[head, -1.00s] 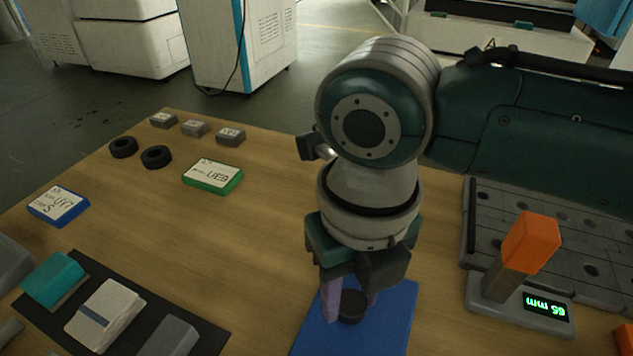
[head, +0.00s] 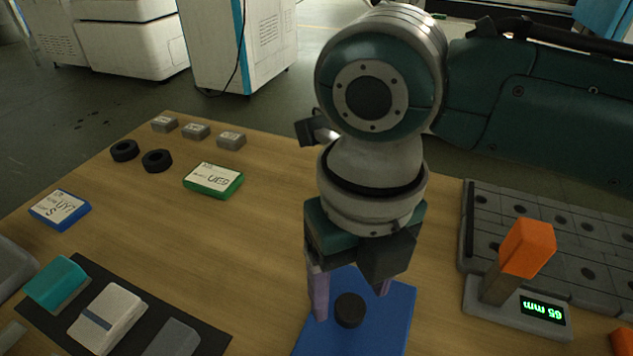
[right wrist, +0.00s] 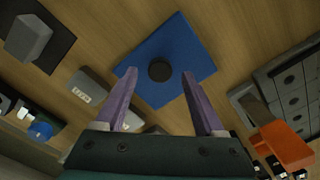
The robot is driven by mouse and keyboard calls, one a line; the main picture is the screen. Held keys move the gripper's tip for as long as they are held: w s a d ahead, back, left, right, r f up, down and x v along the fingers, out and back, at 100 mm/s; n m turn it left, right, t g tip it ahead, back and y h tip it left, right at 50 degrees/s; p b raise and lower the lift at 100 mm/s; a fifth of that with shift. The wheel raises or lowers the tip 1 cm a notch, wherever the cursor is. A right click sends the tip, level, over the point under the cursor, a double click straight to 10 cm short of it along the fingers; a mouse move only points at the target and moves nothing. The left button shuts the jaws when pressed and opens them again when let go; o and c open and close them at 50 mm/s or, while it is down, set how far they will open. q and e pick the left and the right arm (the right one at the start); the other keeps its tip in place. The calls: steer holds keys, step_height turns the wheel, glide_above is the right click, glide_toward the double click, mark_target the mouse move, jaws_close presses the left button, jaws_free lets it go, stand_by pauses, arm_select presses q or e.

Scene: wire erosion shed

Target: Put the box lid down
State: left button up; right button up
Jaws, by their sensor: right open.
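The box lid (head: 393,318) is a flat blue square plate with a round black knob (head: 350,310) in its middle. It lies flat at the front of the wooden table, and it shows whole in the right wrist view (right wrist: 180,45). My right gripper (head: 351,304) is above the lid with its two purple fingers spread on either side of the knob. In the right wrist view a gap shows between each finger and the knob, and nothing is held. My left gripper is not in view.
A gauge with an orange-topped post and a "65 mm" display (head: 541,306) stands right of the lid, by a grey holed plate (head: 590,262). A dark mat (head: 75,325) with several blocks lies left. A green-edged label block (head: 213,180) lies further back. Table between is clear.

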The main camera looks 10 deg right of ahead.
mark_target(350, 304)
arm_select(q)
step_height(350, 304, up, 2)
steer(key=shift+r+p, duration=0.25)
steer(key=shift+p, duration=0.75)
arm_select(e)
step_height(350, 304, up, 10)
steer(key=s+a+f+m+t+y, duration=0.1)
steer(key=s+a+f+m+y, duration=0.15)
steer(key=m, duration=0.55)
steer(key=s+a+f+m+t+y, duration=0.1)
steer(key=s+a+m, duration=0.15)
steer(key=m, duration=0.45)
steer(key=s+d+m+h, duration=0.1)
steer(key=s+d+m, duration=0.3)
steer(key=d+m, duration=0.3)
steer(key=s+d+f+m+t+h, duration=0.1)
steer(key=s+d+m, duration=0.3)
steer(key=d+m, duration=0.4)
steer(key=m+h, duration=0.1)
steer(key=m, duration=0.5)
steer(key=shift+d+f+t, duration=0.2)
steer(key=shift+f+t, duration=0.05)
steer(key=shift+t, duration=0.05)
